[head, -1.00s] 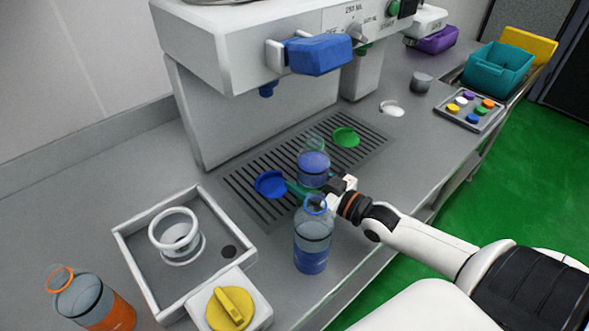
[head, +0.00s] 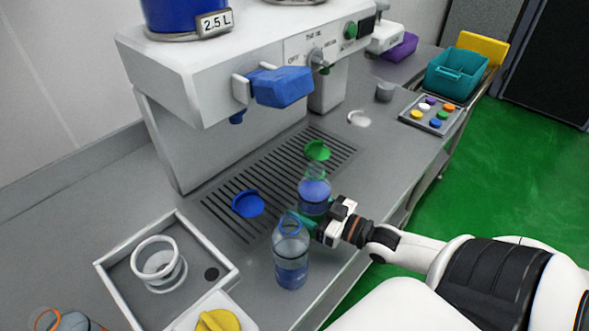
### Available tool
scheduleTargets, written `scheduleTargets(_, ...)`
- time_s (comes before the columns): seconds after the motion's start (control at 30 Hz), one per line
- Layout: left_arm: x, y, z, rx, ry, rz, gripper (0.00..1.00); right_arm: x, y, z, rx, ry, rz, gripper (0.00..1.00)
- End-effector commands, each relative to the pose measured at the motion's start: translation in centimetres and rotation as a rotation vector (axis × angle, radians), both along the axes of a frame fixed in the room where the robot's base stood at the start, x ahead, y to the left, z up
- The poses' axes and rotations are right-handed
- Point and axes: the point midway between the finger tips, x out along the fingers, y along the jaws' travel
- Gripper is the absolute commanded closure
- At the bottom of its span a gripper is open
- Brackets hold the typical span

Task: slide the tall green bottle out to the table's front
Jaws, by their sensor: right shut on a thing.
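The tall bottle with a faint green tint at its neck (head: 314,189) is clear, with blue liquid inside. It stands upright at the front edge of the slatted drip tray (head: 222,217). My right gripper (head: 318,215) is shut on it low down, reaching in from the right. Its teal finger shows in front of the bottle's lower part and hides its base. A second clear bottle with a blue ring (head: 290,255) stands upright on the table, nearer the camera and close to the gripper's finger. My left gripper is out of view.
A blue cap (head: 248,203) and a green cap (head: 317,150) are on the drip tray. A white-rimmed tray with a white ring-shaped vessel (head: 158,260) is at left. An orange-ringed bottle (head: 62,320) is cut off at lower left. The table's front edge is close behind the gripper.

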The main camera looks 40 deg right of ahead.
Motion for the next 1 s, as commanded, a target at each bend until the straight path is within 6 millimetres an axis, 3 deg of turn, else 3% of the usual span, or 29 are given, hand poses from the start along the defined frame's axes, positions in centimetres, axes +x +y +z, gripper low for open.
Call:
scheduleTargets(0.43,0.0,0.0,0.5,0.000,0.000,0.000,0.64,-0.7,-0.3,0.2,0.000,-0.004,0.001,0.80)
scheduleTargets(0.8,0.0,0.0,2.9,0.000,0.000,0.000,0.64,-3.9,-1.9,0.3,0.000,-0.002,0.001,0.80)
scheduleTargets(1.0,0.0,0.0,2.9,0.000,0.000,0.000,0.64,-4.3,-2.0,0.1,0.001,-0.005,0.001,0.80)
